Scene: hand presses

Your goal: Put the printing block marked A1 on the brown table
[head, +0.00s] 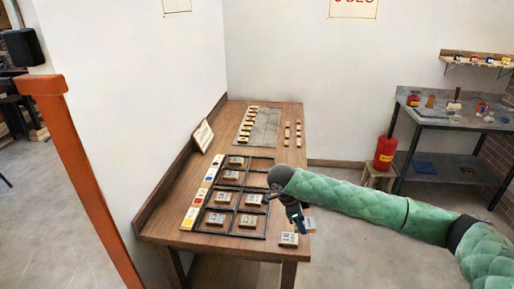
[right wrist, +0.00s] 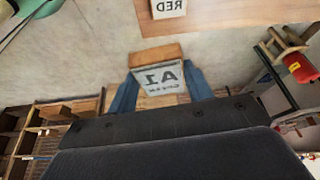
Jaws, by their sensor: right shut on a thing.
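My right gripper (head: 297,216) is at the right edge of the brown table (head: 287,165). In the right wrist view its blue fingers (right wrist: 160,88) are shut on the sides of the printing block marked A1 (right wrist: 160,77). This block has a pale face with dark letters and a wooden body. In the head view the block (head: 309,224) shows only in part behind the fingers, by the table edge. Floor shows around it in the right wrist view. My left gripper is not in view.
A block (head: 289,239) lies at the table's near right corner; a block reading RED (right wrist: 168,8) shows in the right wrist view. A dark divided frame (head: 252,236) with several blocks fills the table's near part. A red extinguisher (head: 385,153) stands on a stool to the right.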

